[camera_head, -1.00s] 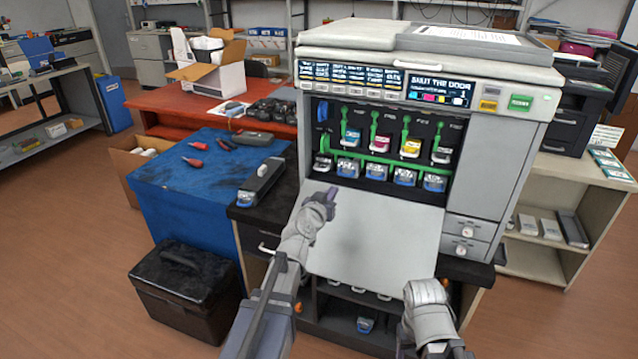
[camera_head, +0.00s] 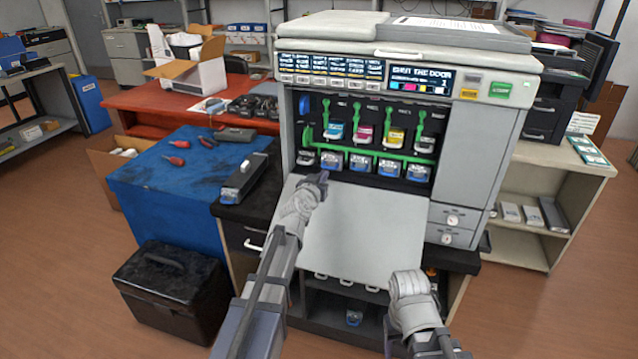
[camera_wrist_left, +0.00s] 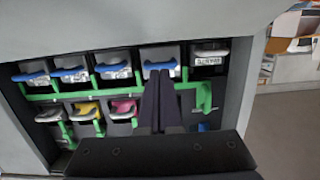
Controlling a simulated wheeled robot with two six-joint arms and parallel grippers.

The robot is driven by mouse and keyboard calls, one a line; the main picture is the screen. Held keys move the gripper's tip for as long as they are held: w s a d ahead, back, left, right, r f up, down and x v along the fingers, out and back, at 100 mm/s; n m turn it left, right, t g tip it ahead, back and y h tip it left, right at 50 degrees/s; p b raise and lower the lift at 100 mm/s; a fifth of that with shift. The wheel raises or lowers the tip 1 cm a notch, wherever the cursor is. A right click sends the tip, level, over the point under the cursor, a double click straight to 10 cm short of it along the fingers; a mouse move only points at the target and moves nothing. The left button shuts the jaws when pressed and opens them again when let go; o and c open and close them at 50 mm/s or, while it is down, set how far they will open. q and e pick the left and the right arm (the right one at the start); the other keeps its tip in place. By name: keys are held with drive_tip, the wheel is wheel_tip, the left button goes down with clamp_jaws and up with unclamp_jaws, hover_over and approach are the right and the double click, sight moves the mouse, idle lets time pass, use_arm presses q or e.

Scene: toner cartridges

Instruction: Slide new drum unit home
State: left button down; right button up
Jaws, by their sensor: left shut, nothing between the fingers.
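The open front of the printer (camera_head: 470,150) shows a lower row of drum units with blue handles; the leftmost blue-handled drum unit (camera_head: 331,161) also shows in the left wrist view (camera_wrist_left: 160,72). My left gripper (camera_head: 322,178) is shut and empty, just in front of and below this unit in the head view. In the wrist view its dark fingers (camera_wrist_left: 160,88) overlap the unit's lower edge; whether they touch it I cannot tell. A green bar (camera_head: 375,152) runs along the row. A grey-labelled unit (camera_wrist_left: 209,57) sits beside it. My right gripper is not visible.
The lowered grey door (camera_head: 345,235) lies under my left arm. Above the drum units are cyan, magenta (camera_head: 364,134), yellow (camera_head: 395,137) and black toner cartridges. A used-looking dark unit (camera_head: 245,176) lies on the black side top. A toolbox (camera_head: 170,290) stands on the floor.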

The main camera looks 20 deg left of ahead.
sight(328, 168)
use_arm(q)
drive_tip(key=shift+w+f, duration=0.1)
drive_tip(key=shift+w, duration=0.7)
drive_tip(key=shift+w, duration=0.45)
drive_tip(key=shift+w+d, duration=0.1)
drive_tip(key=shift+w, duration=0.9)
drive_tip(key=shift+s, duration=0.1)
drive_tip(key=s, duration=0.9)
